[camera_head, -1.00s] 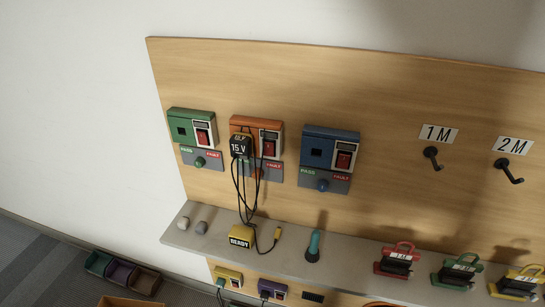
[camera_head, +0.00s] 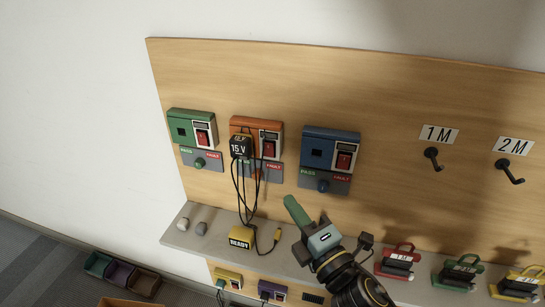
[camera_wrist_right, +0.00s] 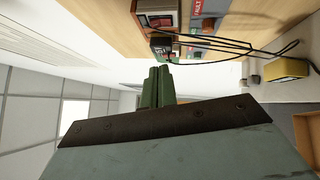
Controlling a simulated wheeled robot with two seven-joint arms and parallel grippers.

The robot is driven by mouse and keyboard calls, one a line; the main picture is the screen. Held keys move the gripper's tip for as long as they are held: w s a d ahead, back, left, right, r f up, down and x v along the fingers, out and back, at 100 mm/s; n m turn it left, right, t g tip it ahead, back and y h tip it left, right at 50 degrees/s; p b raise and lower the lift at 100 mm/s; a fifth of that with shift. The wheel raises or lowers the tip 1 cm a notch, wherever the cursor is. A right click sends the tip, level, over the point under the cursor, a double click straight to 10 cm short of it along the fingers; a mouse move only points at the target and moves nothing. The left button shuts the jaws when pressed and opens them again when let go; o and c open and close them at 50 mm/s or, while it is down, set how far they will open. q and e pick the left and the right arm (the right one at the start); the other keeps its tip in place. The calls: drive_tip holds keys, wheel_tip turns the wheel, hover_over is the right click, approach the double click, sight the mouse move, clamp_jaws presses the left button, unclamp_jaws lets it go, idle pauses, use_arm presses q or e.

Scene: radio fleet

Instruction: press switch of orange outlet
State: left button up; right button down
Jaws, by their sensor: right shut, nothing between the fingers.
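The orange outlet (camera_head: 257,124) is on the wooden board between a green and a blue outlet. Its red switch (camera_head: 269,146) is on its right side. A black 15 V adapter (camera_head: 241,147) is on its left part, with cables hanging down across its front to a yellow READY box (camera_head: 241,238). My right gripper (camera_head: 291,203) is shut and empty, below and right of the orange outlet and apart from it. In the right wrist view its green fingers (camera_wrist_right: 157,87) are together, near the outlet's image edge. My left gripper is not in view.
The green outlet (camera_head: 190,128) and blue outlet (camera_head: 330,147) flank the orange one. The grey shelf (camera_head: 280,263) below holds small knobs and red, green and yellow holders. Two black hooks (camera_head: 433,158) are at right. The loose cables hang in front of the board.

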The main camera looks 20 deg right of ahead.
drive_tip(key=shift+a+r+n, duration=0.1)
drive_tip(key=shift+a+n, duration=0.05)
drive_tip(key=shift+n, duration=0.15)
drive_tip(key=shift+w, duration=0.1)
drive_tip(key=p, duration=0.3)
approach(269, 149)
drive_tip(key=w+a+r, duration=0.2)
drive_tip(key=w+a, duration=0.1)
drive_tip(key=w, duration=0.2)
drive_tip(key=shift+w+d, duration=0.35)
drive_tip(key=shift+w, duration=0.2)
